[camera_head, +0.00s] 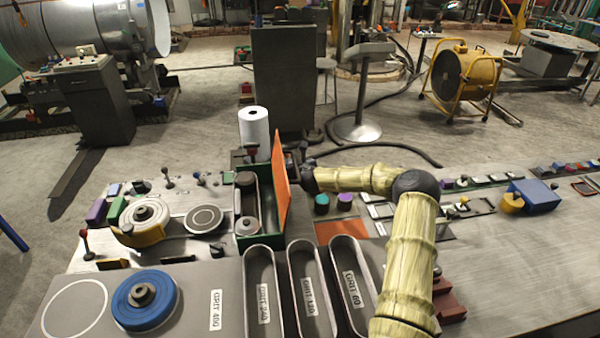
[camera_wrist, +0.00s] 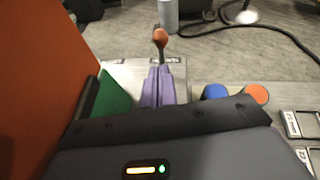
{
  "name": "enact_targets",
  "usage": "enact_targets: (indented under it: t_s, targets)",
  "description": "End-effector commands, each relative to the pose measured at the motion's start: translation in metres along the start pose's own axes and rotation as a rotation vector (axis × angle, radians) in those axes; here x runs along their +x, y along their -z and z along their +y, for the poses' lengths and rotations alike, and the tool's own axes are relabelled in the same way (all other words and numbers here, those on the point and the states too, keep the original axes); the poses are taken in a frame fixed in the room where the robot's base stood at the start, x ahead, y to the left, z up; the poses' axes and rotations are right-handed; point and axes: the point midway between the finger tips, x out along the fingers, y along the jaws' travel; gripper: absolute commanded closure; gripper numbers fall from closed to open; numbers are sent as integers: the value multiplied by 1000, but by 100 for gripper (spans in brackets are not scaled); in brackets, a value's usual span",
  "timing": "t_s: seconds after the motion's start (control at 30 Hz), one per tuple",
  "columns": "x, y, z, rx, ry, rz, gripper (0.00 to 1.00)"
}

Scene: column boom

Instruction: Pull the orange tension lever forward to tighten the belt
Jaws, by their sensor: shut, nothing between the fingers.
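The tension lever (camera_wrist: 160,37), with an orange knob on a dark stem, stands upright near the top centre of the wrist view. The purple fingers of my gripper (camera_wrist: 160,70) are together and empty, with their tips just below the lever's stem in the picture. I cannot tell whether they touch it. In the head view my gripper (camera_head: 297,166) is beside the raised orange panel of the green belt box (camera_head: 252,240); its fingertips are largely hidden. A pale belt loop shows in the box. I cannot clearly make out the lever in the head view.
The orange panel (camera_head: 280,185) stands close to the left of my gripper and fills the wrist view's left side. A white roll (camera_head: 254,128) stands behind the box. Round buttons, blue (camera_wrist: 215,92) and orange (camera_wrist: 255,95), sit right of my fingers. Grit trays (camera_head: 262,290) lie in front.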

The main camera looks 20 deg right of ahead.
Motion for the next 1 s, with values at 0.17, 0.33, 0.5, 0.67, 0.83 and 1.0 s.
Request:
enact_targets:
  t_s: [0.17,0.33,0.5,0.67,0.83,1.0]
  targets:
    - [-24,2,-1,-1,1,0,100]
    - [-48,3,-1,-2,2,0,100]
    - [-74,2,-2,-1,3,-1,100]
    - [-90,1,-2,1,2,0,100]
    - [-94,0,-1,1,2,0,100]
    - [-94,0,-1,1,2,0,100]
